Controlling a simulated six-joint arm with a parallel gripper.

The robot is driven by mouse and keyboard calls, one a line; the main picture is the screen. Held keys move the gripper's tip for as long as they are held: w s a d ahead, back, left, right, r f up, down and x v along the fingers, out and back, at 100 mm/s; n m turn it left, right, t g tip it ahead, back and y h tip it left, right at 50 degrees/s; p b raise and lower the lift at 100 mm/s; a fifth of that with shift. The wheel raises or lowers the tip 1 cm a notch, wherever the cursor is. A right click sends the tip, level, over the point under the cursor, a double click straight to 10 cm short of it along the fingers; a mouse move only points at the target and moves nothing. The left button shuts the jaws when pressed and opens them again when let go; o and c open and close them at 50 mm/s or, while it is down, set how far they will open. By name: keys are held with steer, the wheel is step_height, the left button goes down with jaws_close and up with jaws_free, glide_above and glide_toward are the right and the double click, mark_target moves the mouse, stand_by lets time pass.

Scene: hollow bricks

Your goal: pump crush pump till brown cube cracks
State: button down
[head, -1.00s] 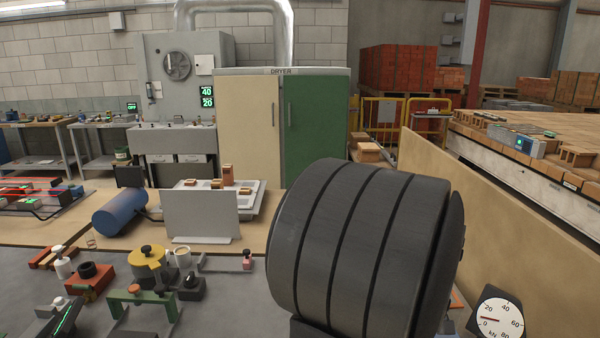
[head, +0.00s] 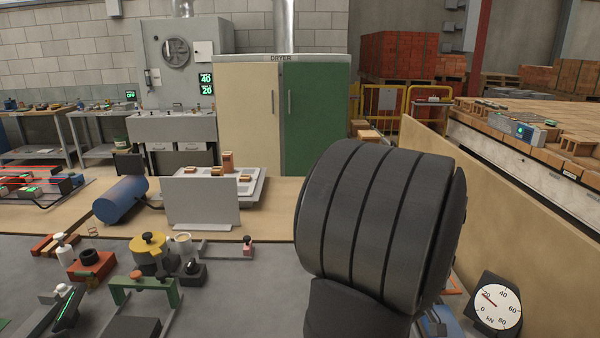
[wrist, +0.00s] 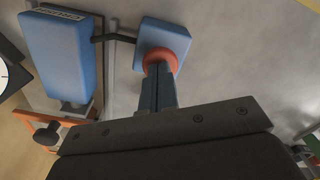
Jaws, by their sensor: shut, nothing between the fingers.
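My gripper (wrist: 158,88) is shut, its fingers pointing away from the wrist in the wrist view. Its tips are at an orange-red round knob (wrist: 159,57) in front of a blue block (wrist: 172,36); I cannot tell whether they touch. A larger blue body with a label (wrist: 60,55) lies to its left, with a dark rod between them. In the head view my wrist hides the gripper and most of the press area. A white round kN gauge (head: 497,303) at lower right has its red needle near 20. I cannot make out the brown cube under load.
An orange frame (wrist: 45,125) stands at left in the wrist view. A grey upright panel (head: 202,202), a blue cylinder (head: 120,200), a yellow-topped pot (head: 148,246) and a green stand (head: 145,287) occupy the left. A tan board (head: 490,210) bounds the right.

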steer(key=shift+r, duration=3)
step_height(320, 180, up, 5)
steer(key=shift+f, duration=3.2)
steer(key=shift+f, duration=2.45)
steer(key=shift+r, duration=3.15)
